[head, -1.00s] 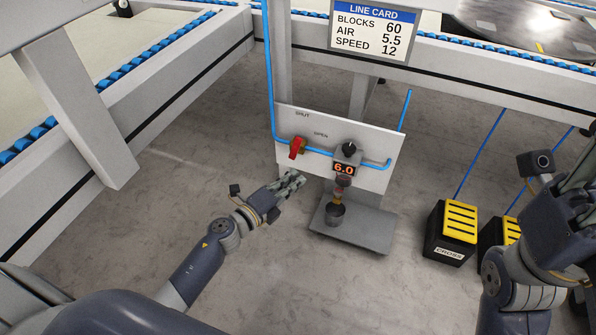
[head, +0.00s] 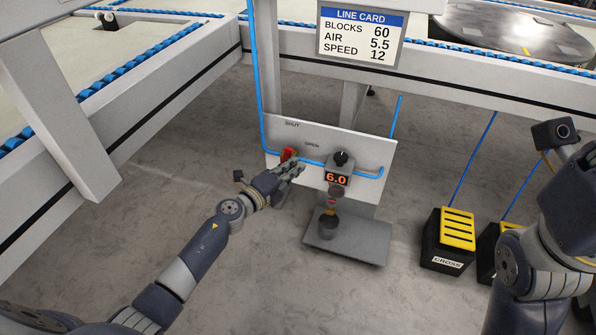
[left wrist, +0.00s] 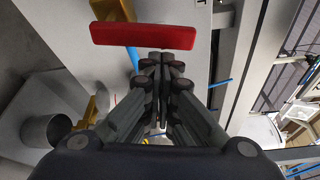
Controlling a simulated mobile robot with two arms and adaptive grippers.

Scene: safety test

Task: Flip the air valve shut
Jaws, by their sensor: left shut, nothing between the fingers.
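The air valve's red handle (head: 288,155) is on the white panel (head: 355,186), on the blue air line. SHUT is printed above it and OPEN to its upper right. My left gripper (head: 299,169) is shut and empty, close to the handle and covering its lower part in the head view. In the left wrist view the red handle (left wrist: 143,36) lies across the picture just above my closed fingertips (left wrist: 163,62). I cannot tell whether they touch. My right gripper (head: 588,180) is at the right edge, mostly cut off.
A regulator with an orange 6.0 display (head: 337,178) sits right of the valve, above a grey shelf (head: 370,243). Black-and-yellow boxes (head: 447,242) stand on the floor at right. A line card (head: 361,36) reads AIR 5.5. Conveyor frames bound the back and left.

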